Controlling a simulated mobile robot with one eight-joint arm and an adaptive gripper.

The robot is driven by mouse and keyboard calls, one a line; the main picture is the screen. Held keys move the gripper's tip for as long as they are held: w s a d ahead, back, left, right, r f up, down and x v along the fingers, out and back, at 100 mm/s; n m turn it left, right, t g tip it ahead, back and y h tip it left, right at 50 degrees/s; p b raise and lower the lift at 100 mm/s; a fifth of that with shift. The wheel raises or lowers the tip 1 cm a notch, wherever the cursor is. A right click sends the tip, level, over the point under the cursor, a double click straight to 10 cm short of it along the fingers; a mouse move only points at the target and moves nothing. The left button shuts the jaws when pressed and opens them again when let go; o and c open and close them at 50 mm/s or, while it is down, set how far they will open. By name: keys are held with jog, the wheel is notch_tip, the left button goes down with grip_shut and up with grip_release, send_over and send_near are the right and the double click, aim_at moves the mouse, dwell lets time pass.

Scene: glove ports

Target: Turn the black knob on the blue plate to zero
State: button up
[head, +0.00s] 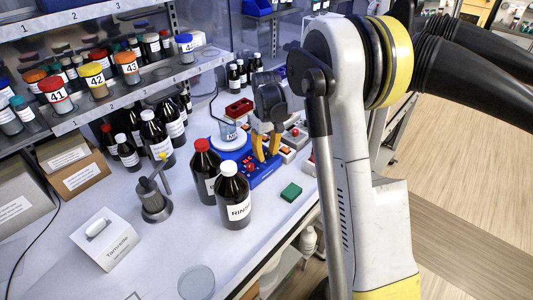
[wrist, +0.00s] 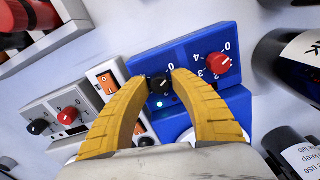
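The blue plate (wrist: 190,50) carries a small black knob (wrist: 160,84) and a larger red knob (wrist: 217,63) with a white number scale. A "0" is printed just above the black knob; its pointer direction is too small to read surely. A small green light sits below it. My gripper (wrist: 161,78) has its two yellow fingers either side of the black knob, tips close to its sides. Contact is not clear. In the head view my gripper (head: 266,148) points down over the blue plate (head: 262,181), and its fingers and the arm hide the black knob.
A grey plate with a black knob (wrist: 38,127) and a red knob (wrist: 67,117) lies left of the blue one, with an orange switch (wrist: 108,82) between. Dark bottles (head: 234,205) stand close by the blue plate. A green block (head: 291,191) lies near the bench edge.

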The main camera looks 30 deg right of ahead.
aim_at(266, 152)
jog(key=shift+o, duration=0.9)
notch_tip(266, 152, up, 12)
jog(key=shift+s, duration=0.1)
jog(key=s+a+r+t+b, duration=0.2)
jog(key=s+a+r, duration=0.1)
jog(key=s+a, duration=0.3)
jog(key=s+a+f+m+t+b, duration=0.1)
jog(key=s+a+f+t+b, duration=0.1)
jog(key=s, duration=0.7)
jog(key=s+a+f+m+t+b, duration=0.1)
jog(key=s+a+f+t+b, duration=0.1)
jog(key=s, duration=0.8)
notch_tip(266, 152, down, 3)
jog(key=shift+s+a+r+t, duration=0.25)
jog(key=shift+a+t, duration=0.35)
jog(key=shift+a, duration=0.65)
